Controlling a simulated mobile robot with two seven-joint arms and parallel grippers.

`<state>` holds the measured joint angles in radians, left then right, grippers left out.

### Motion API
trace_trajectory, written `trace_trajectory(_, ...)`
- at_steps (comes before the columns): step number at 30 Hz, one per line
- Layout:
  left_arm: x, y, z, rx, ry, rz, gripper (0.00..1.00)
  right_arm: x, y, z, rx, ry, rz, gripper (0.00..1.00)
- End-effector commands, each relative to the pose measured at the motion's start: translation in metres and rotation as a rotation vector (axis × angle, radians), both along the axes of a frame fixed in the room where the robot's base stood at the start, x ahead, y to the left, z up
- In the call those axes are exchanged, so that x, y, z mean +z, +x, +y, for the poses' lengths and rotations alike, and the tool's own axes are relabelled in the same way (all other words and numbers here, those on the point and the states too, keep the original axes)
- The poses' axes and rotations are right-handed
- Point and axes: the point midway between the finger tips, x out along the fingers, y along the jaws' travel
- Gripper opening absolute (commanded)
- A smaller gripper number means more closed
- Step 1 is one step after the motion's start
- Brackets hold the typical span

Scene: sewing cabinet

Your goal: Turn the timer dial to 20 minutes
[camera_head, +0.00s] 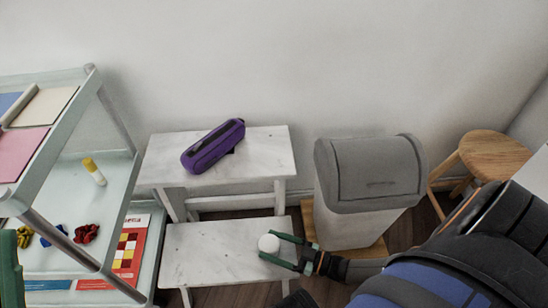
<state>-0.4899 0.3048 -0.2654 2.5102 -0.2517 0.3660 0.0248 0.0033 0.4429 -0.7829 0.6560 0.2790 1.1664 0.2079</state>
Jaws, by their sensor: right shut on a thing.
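A round white object (268,243), likely the timer, is at the lower step (205,260) of a white two-step stand. No markings or numbers on it can be read from here. My right gripper (276,249), with green fingers, comes in from the right and is shut on the white object, one finger on its far side and one on its near side. At the left edge a green part (10,270) shows, which looks like a piece of my left gripper; its jaws are cut off.
A purple pouch (212,147) lies on the upper step. A grey-lidded bin (370,172) stands right of the stand, with a wooden stool (495,157) beyond. A pale shelf cart (120,180) at left holds a yellow-capped bottle (94,171) and scrunchies (86,234).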

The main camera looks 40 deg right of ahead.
Motion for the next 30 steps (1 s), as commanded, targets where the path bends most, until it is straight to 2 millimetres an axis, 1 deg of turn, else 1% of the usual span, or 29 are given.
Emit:
trace_trajectory(1, 0.000, 0.000, 0.000, 0.000, 0.000, 0.000, 0.00, 0.000, 0.000, 0.000, -0.001, -0.001, 0.001, 0.59)
trace_trajectory(9, 0.000, 0.000, 0.000, 0.001, 0.001, 0.000, 0.00, 0.000, 0.000, -0.001, -0.001, -0.001, 0.001, 0.29)
trace_trajectory(12, 0.000, 0.000, 0.000, 0.001, 0.001, 0.000, 0.00, 0.000, 0.000, -0.001, -0.001, -0.001, 0.002, 0.20)
trace_trajectory(17, 0.004, 0.000, 0.001, 0.001, -0.001, 0.000, 0.00, 0.000, -0.001, 0.002, -0.049, 0.005, 0.003, 0.20)
trace_trajectory(25, 0.012, 0.000, 0.002, -0.002, -0.010, -0.001, 0.00, 0.000, -0.002, 0.005, -0.237, 0.006, 0.004, 0.20)
trace_trajectory(30, 0.013, 0.000, 0.003, -0.002, -0.011, -0.003, 0.00, -0.001, -0.003, 0.004, -0.271, 0.001, 0.005, 0.20)
